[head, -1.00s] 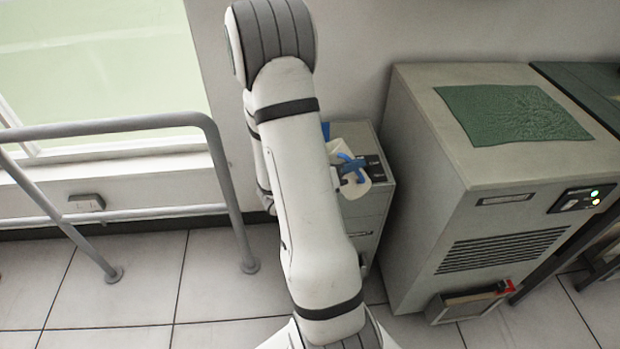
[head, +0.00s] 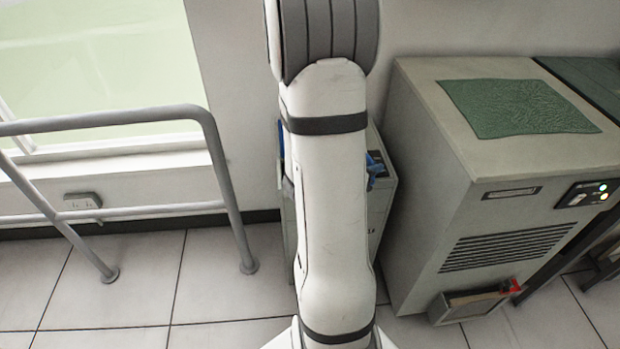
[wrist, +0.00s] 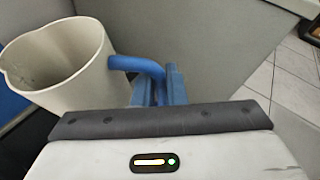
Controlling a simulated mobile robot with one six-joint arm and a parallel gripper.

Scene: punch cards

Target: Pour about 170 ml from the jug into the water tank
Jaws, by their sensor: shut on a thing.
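The jug (wrist: 60,68), off-white with a blue handle, is at the left of the wrist view. My gripper (wrist: 158,86) has its blue fingers shut on the jug's handle. The jug's mouth faces the wrist camera, and I cannot tell any water level inside. In the head view my arm hides most of the jug and gripper; only a bit of blue (head: 376,168) shows beside the arm. I cannot make out for sure which thing is the water tank. A low open box (head: 470,304) with a red piece sits at the grey machine's foot.
A grey machine (head: 470,200) with a green mat (head: 518,107) on top stands at right. A narrow grey cabinet (head: 378,215) is partly behind my arm. A metal rail (head: 215,155) stands at left by the window. Tiled floor (head: 90,300) is clear at lower left.

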